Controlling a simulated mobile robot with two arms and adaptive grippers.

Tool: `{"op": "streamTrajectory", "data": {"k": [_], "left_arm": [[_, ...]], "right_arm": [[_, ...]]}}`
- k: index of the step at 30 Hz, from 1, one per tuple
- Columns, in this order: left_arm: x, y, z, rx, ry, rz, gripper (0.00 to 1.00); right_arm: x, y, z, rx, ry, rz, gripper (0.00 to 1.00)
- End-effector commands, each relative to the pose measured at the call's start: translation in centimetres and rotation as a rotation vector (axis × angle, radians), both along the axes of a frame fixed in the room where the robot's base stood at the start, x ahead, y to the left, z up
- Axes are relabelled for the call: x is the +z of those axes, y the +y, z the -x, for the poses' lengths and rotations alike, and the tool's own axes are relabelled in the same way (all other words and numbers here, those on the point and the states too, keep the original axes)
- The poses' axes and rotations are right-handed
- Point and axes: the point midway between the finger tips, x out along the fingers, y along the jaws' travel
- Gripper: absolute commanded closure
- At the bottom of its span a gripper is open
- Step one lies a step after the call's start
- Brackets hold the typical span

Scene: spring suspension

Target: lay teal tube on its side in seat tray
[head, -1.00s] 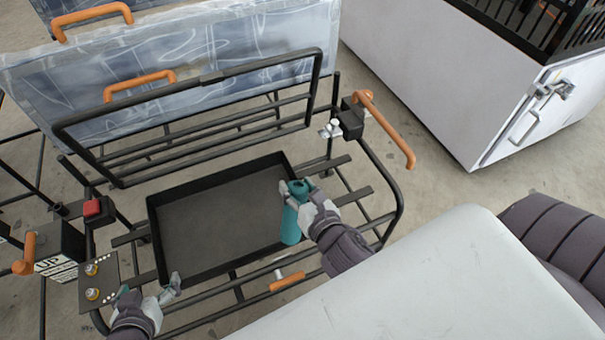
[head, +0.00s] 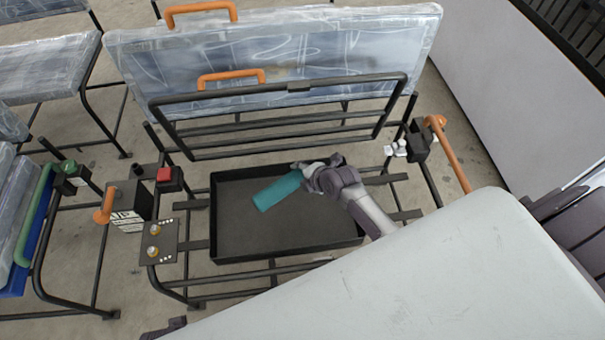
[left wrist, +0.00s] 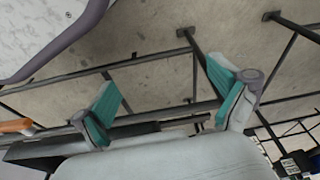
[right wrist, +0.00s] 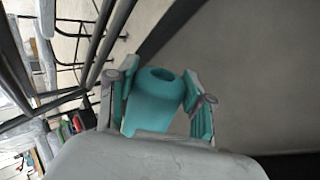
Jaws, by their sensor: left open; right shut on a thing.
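The teal tube (head: 278,191) is over the black seat tray (head: 287,259) in the head view, tilted well over towards its side. I cannot tell whether it touches the tray floor. My right gripper (head: 306,169) is shut on the tube's upper right end. In the right wrist view the tube (right wrist: 154,100) shows its open round end between the two fingers. My left gripper (left wrist: 170,100) is open and empty in the left wrist view, its teal finger pads wide apart. It is out of sight in the head view, apart from a bit of dark arm at the bottom edge.
The tray sits on a black tube frame with a raised backrest bar (head: 290,88) behind it. A control box with a red button (head: 170,176) stands left of the tray. An orange-handled lever (head: 447,150) stands to the right. The tray's left half is clear.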

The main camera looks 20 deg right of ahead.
Motion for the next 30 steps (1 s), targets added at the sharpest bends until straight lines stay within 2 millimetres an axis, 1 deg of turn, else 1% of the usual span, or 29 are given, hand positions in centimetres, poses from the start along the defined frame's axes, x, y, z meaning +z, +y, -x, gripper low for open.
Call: {"op": "streamTrajectory", "data": {"k": [6, 13, 20, 30], "left_arm": [[2.5, -0.1, -0.8, 0.002, -0.018, 0.002, 0.03], [5.3, -0.1, -1.2, 0.005, -0.033, 0.002, 0.03], [8.0, 0.0, -1.4, 0.007, -0.048, 0.004, 0.03], [12.1, 0.1, -0.9, 0.011, -0.069, 0.004, 0.03]], "right_arm": [[-0.9, 0.0, 0.0, 0.0, -0.001, 0.001, 1.0], [-1.8, 0.0, 0.0, 0.001, -0.001, 0.0, 1.0], [-2.5, 0.0, 0.0, 0.001, -0.001, 0.0, 1.0], [-3.7, 0.0, 0.0, 0.0, -0.001, 0.001, 1.0]]}}
